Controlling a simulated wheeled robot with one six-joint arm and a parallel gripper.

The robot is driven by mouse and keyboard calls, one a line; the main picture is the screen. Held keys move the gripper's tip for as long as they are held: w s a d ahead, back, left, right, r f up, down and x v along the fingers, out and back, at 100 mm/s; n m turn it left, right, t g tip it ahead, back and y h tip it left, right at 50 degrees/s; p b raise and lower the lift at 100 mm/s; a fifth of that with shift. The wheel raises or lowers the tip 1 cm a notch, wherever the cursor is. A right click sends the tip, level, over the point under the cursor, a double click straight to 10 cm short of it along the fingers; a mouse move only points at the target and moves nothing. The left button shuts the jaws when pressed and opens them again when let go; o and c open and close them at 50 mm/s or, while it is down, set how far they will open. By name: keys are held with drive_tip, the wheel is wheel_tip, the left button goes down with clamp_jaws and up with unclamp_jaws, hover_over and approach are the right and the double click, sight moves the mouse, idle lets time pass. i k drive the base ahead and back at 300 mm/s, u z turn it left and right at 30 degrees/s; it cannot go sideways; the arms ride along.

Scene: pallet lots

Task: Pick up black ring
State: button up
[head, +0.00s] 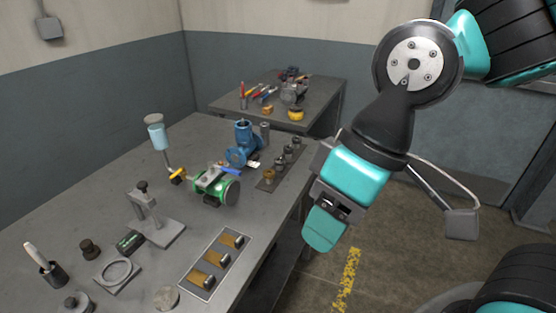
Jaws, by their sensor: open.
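I cannot single out a black ring with certainty. A small dark round part (89,248) stands on the workbench at the left, but I cannot tell whether it is a ring. A grey ring (117,271) lies on a square plate just right of it. My gripper (333,209) is at the lower end of my arm, over the floor beyond the bench's right edge and well apart from these parts. It is open and seems empty; its fingertips are hard to make out.
The grey bench (140,190) carries a green machine (215,185), a blue pump (242,145), a stand (155,220), a tray with brass-coloured parts (217,264) and a strip of pegs (279,167). A second table (325,92) with tools stands behind.

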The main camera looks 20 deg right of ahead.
sight(279, 163)
drive_tip(key=k, duration=0.5)
drive_tip(key=z, duration=0.8)
drive_tip(key=i, duration=0.85)
drive_tip(key=z, duration=0.35)
drive_tip(key=i, duration=0.75)
drive_tip(key=u, duration=0.85)
drive_tip(key=i, duration=0.9)
drive_tip(key=u, duration=0.8)
